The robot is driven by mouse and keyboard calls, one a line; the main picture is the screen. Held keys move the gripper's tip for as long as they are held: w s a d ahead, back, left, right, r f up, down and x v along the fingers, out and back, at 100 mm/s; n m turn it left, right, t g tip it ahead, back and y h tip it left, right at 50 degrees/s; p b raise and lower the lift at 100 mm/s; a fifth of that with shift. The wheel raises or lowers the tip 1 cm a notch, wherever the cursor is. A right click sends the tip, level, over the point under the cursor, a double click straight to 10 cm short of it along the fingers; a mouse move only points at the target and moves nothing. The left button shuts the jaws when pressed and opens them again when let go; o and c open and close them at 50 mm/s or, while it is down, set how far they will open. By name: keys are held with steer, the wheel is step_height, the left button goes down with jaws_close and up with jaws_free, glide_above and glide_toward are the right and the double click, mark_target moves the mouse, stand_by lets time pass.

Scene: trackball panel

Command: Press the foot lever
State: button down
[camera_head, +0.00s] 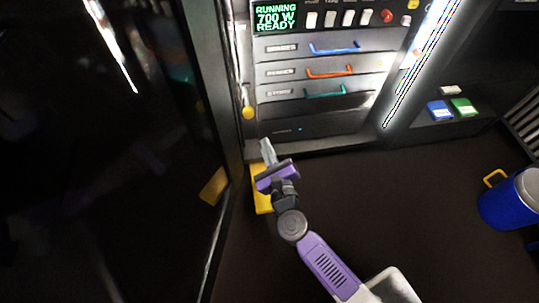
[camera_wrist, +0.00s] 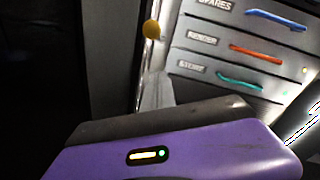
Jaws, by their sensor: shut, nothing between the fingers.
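A yellow piece that looks like the foot lever (camera_head: 261,203) lies low at the foot of the cabinet, beside the dark glossy panel. My purple gripper hides part of it in the head view. My gripper (camera_head: 267,150) is shut and empty, its pale fingers pointing at the lower left corner of the cabinet. In the wrist view the fingers (camera_wrist: 157,92) show beyond the purple housing, and the lever is not visible there. I cannot tell whether my gripper touches the lever.
The cabinet (camera_head: 325,125) has drawers with blue, orange and teal handles. A round yellow knob (camera_head: 249,113) is at its left edge. The dark glossy panel (camera_head: 110,160) fills the left. A blue bin (camera_head: 508,203) stands at right. Floor between is clear.

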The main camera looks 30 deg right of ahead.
steer(key=w+r+p, duration=0.1)
steer(key=w+r, duration=0.2)
steer(key=w, duration=0.2)
steer(key=shift+w+a, duration=0.25)
steer(key=shift+w, duration=0.05)
steer(key=shift+r, duration=0.1)
steer(key=shift+r+p, duration=0.1)
steer(key=shift+p, duration=0.35)
